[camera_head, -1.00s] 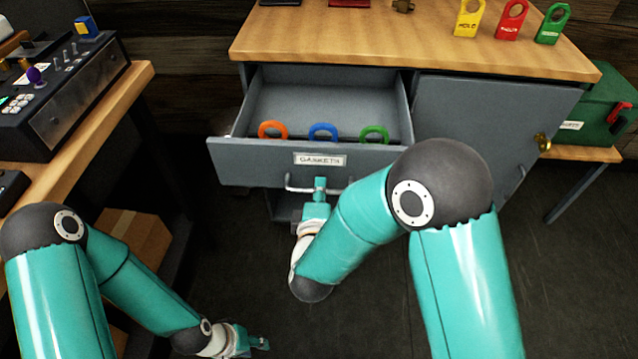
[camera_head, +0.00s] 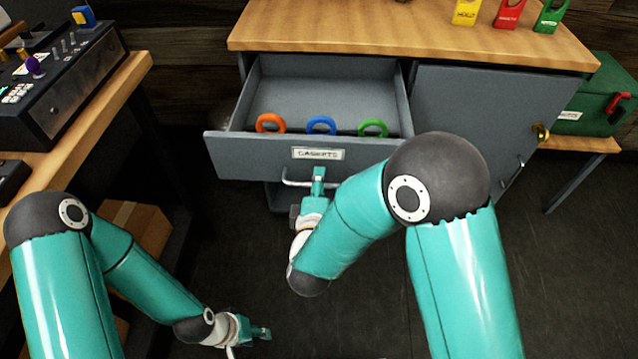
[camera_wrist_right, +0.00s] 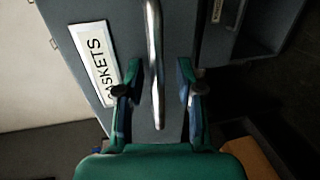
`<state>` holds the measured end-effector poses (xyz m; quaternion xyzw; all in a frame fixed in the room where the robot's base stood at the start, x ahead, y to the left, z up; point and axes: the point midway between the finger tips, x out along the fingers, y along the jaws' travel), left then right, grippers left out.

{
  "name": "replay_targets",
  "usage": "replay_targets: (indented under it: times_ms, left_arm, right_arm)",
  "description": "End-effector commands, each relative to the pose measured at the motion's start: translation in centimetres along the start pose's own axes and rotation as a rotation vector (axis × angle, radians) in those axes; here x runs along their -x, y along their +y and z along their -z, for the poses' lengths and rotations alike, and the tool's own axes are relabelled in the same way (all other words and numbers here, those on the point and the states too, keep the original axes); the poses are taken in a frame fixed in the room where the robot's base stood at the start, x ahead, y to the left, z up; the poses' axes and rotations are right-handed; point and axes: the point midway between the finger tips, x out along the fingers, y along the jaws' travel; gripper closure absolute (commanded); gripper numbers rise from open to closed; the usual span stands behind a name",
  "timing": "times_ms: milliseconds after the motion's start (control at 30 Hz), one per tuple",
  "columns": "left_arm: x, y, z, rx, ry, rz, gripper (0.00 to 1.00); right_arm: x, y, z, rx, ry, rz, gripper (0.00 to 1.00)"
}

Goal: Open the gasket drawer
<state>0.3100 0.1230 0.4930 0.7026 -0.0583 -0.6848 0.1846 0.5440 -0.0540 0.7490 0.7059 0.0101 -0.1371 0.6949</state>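The grey gasket drawer (camera_head: 240,150) stands pulled out of the cabinet, with an orange ring (camera_head: 270,123), a blue ring (camera_head: 321,125) and a green ring (camera_head: 373,128) inside along its front. Its front has a "GASKETS" label (camera_head: 318,154) and a metal bar handle (camera_head: 296,183). My right gripper (camera_head: 318,175) is at this handle. In the right wrist view the handle (camera_wrist_right: 154,50) passes between the two spread fingers (camera_wrist_right: 157,92), with gaps on both sides. My left gripper (camera_head: 264,333) hangs low over the floor, away from the drawer; its finger opening is too small to judge.
The wooden cabinet top (camera_head: 370,35) carries yellow, red and green tags. A closed cabinet door (camera_head: 470,125) is right of the drawer. A green box (camera_head: 598,95) stands far right. A bench with a control panel (camera_head: 65,85) is on the left, above a cardboard box (camera_head: 145,225).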

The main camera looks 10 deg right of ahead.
Motion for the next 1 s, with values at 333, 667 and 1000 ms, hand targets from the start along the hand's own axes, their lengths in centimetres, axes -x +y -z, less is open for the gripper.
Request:
replay_targets:
  times_ms: [333,667,1000]
  left_arm:
    - [0.1,0.0,0.0,0.000,0.000,0.000,0.60]
    - [0.1,0.0,0.0,0.000,0.000,0.000,0.60]
    - [0.0,0.0,0.0,0.000,0.000,0.000,0.60]
  right_arm:
    - [3.6,0.0,0.2,0.002,0.007,-0.001,0.63]
    - [7.3,-0.1,0.1,0.001,0.001,0.001,0.63]
    - [7.5,-0.1,0.0,0.000,0.000,0.001,0.63]
